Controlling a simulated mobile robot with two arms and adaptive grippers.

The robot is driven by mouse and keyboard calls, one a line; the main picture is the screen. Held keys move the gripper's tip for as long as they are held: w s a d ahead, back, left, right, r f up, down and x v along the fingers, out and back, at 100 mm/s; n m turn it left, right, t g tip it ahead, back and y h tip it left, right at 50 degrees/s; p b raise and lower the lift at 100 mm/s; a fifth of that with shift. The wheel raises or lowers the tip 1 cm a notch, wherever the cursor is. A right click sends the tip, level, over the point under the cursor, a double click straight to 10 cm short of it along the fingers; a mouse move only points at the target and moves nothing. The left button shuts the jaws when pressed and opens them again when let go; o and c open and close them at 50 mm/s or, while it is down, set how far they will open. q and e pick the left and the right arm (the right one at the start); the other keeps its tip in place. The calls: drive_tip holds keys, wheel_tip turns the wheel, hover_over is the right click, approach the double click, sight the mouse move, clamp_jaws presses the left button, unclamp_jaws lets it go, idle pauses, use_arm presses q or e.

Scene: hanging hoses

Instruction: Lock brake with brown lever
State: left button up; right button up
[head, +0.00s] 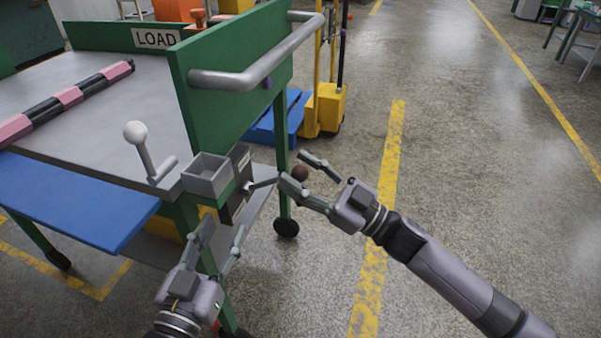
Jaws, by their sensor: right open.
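The brown lever's round knob (300,173) stands out beyond the corner of the green cart. Its thin grey rod (264,183) runs left to a dark box with a pale label (236,192) on the cart's end. My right gripper (304,177) is open, with one finger on the far side of the knob and one on the near side. I cannot tell whether either finger touches it. My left gripper (222,236) is open and empty, low in front of the cart's end, below a small grey bin.
The cart has a green end panel (225,90) with a grey push handle (262,66). A white-knobbed lever (136,132) and the open grey bin (207,176) sit at its near corner. A yellow lift (325,105) stands behind.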

drive_tip(key=shift+a+r, duration=0.1)
drive_tip(key=shift+a, duration=0.05)
drive_tip(key=shift+c, duration=0.2)
clamp_jaws()
idle(0.4)
